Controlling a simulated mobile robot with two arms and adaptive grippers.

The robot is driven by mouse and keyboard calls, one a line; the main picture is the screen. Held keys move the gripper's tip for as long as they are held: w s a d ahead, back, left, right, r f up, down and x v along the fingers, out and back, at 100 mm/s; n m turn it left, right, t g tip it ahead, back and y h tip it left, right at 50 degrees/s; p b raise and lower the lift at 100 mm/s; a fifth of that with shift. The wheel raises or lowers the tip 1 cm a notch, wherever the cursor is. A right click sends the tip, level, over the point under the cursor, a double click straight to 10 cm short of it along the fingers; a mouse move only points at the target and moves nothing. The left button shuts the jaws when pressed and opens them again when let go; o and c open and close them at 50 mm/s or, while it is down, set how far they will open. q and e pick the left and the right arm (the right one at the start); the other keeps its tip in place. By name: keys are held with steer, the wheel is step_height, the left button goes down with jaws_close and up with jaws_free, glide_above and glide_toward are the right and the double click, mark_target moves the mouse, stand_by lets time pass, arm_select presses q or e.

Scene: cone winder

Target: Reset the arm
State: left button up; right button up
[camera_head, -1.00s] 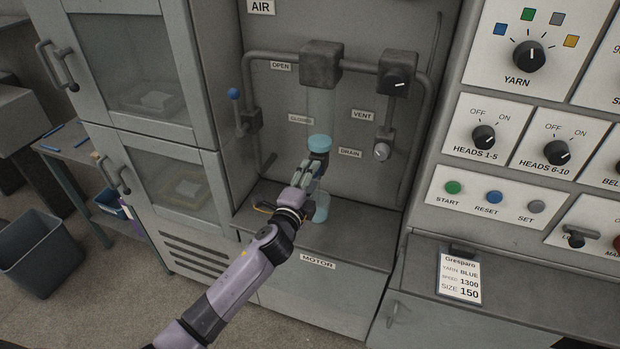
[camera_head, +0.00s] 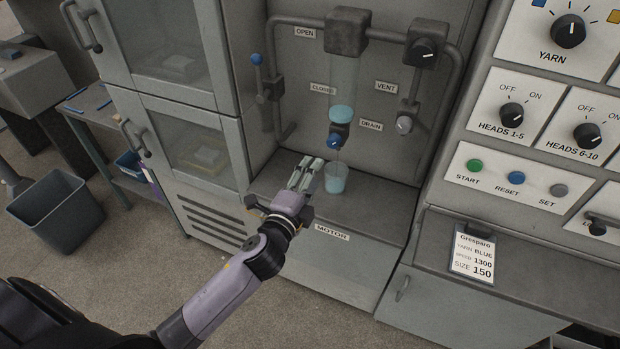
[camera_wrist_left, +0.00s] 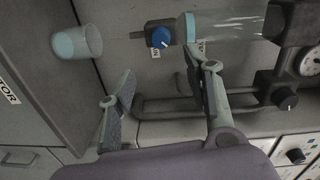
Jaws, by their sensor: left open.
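My left gripper (camera_head: 306,174) is open and empty in the head view, just left of a clear cup (camera_head: 336,178) on the ledge under the drain. The cup holds pale blue liquid. In the left wrist view the gripper (camera_wrist_left: 165,95) has its fingers spread, with the cup (camera_wrist_left: 77,42) at upper left, apart from it. Above the cup hangs a clear cylinder (camera_head: 343,84) with blue liquid at its bottom. A dark drain valve with a blue knob (camera_head: 334,141) sits under it; the knob also shows in the left wrist view (camera_wrist_left: 161,38). My right gripper is not visible.
A blue-tipped lever (camera_head: 257,60) stands left of the cylinder. A control panel (camera_head: 520,175) with knobs and buttons is on the right. Cabinet doors (camera_head: 195,145) are on the left. A grey bin (camera_head: 57,212) stands on the open floor at far left.

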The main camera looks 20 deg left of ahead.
arm_select(q)
steer(key=shift+s, duration=0.4)
steer(key=s+a+f+n+g, duration=0.1)
steer(key=s+f+n+g, duration=0.2)
steer(key=f, duration=0.9)
steer(key=s+a+f+n+g+b, duration=0.15)
steer(key=s+f, duration=0.25)
steer(key=f, duration=0.8)
steer(key=s+a+f+n+g, duration=0.15)
steer(key=s+f+g, duration=0.25)
steer(key=f, duration=0.8)
steer(key=s+f+n+g, duration=0.2)
steer(key=s+f, duration=0.5)
steer(key=s, duration=0.5)
steer(key=s+f+n+g, duration=0.3)
steer(key=s+f, duration=0.4)
steer(key=s, duration=0.4)
steer(key=s+f+n+g+b, duration=0.1)
steer(key=s+f+n+g, duration=0.2)
steer(key=s+f, duration=0.4)
steer(key=s, duration=0.5)
steer(key=shift+s+d+f+n+y, duration=0.3)
steer(key=shift+d+n, duration=0.05)
steer(key=shift+n, duration=0.05)
